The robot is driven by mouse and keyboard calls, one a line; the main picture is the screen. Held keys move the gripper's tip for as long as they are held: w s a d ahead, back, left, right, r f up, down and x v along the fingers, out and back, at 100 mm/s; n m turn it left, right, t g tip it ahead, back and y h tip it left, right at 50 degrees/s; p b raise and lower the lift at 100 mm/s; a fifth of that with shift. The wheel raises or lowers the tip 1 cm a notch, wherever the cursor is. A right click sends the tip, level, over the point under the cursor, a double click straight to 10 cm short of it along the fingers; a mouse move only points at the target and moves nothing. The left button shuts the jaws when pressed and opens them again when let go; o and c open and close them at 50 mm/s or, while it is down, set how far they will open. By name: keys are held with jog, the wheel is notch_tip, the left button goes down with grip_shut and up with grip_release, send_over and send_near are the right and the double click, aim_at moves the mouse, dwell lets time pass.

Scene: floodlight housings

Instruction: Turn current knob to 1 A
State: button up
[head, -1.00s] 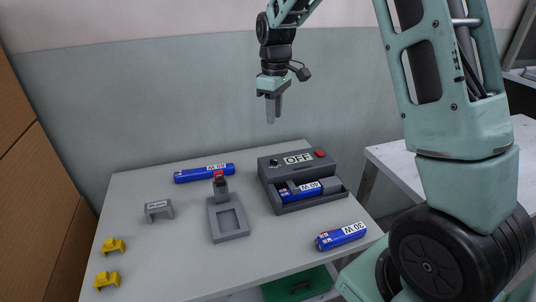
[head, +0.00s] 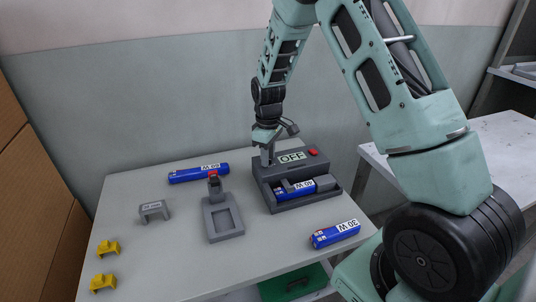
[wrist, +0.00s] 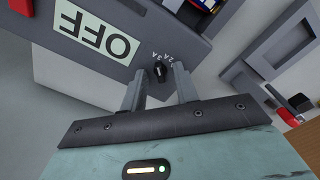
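The charger box (head: 262,178) stands at the back right of the table, and its display (head: 291,157) reads OFF. The black current knob (wrist: 160,71) shows in the wrist view with small white markings beside it. I can make out about "2 A" and "3 A"; its exact pointing is too small to tell. My gripper (wrist: 160,75) is open, pointing down, with a fingertip on each side of the knob and visible gaps between. In the head view my gripper (head: 267,158) is at the box's left top corner and hides the knob.
A red button (head: 313,152) is at the box's right top. A blue battery (head: 296,188) lies in its bay. Other blue batteries lie behind (head: 199,173) and in front (head: 335,234). A grey fixture (head: 223,219), grey bracket (head: 154,210) and yellow clips (head: 105,265) stand left.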

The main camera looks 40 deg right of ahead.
grip_shut()
jog(key=shift+r+m, duration=0.1)
jog(key=shift+m, duration=0.3)
jog(key=m+p, duration=0.1)
jog(key=m, duration=0.1)
jog(key=shift+m, duration=0.4)
jog(key=m+p, duration=0.1)
jog(key=m, duration=0.2)
jog(key=shift+m, duration=0.3)
jog(key=m+p, duration=0.2)
jog(key=m, duration=0.3)
jog(key=shift+r, duration=0.1)
jog(key=m+p, duration=0.1)
jog(key=m, duration=0.4)
jog(key=shift+w+m+p, duration=0.1)
jog(key=shift+m+p, duration=0.3)
